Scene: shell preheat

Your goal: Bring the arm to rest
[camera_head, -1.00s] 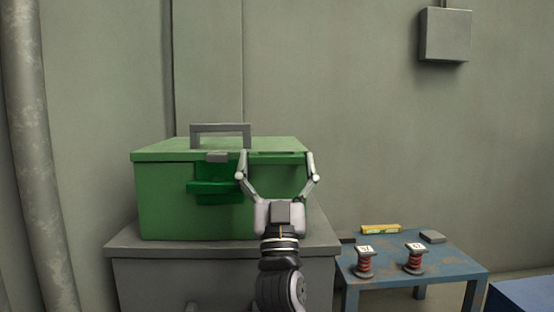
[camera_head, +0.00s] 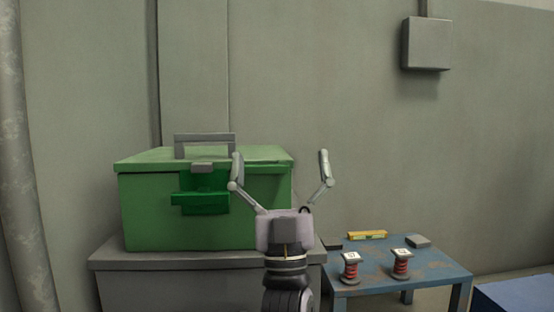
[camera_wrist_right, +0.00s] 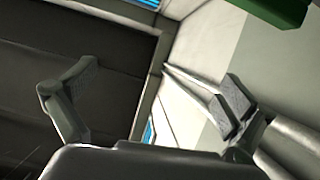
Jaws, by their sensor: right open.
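My right gripper (camera_head: 280,168) is open and empty in the head view. It is raised in front of the right part of a green box (camera_head: 150,212), and its right finger stands past the box's right edge against the wall. In the right wrist view the two fingers of my right gripper (camera_wrist_right: 148,98) are spread wide with nothing between them. A green piece (camera_wrist_right: 275,8) shows at the top right of that view; I cannot tell which part it is. My left gripper is in no view.
The green box, with a grey handle (camera_head: 205,138), sits on a grey cabinet (camera_head: 200,285). To the right, a blue table (camera_head: 440,272) holds two red spools (camera_head: 350,267) (camera_head: 401,263), a yellow level (camera_head: 367,235) and a grey block (camera_head: 418,242). A grey wall box (camera_head: 426,44) hangs above.

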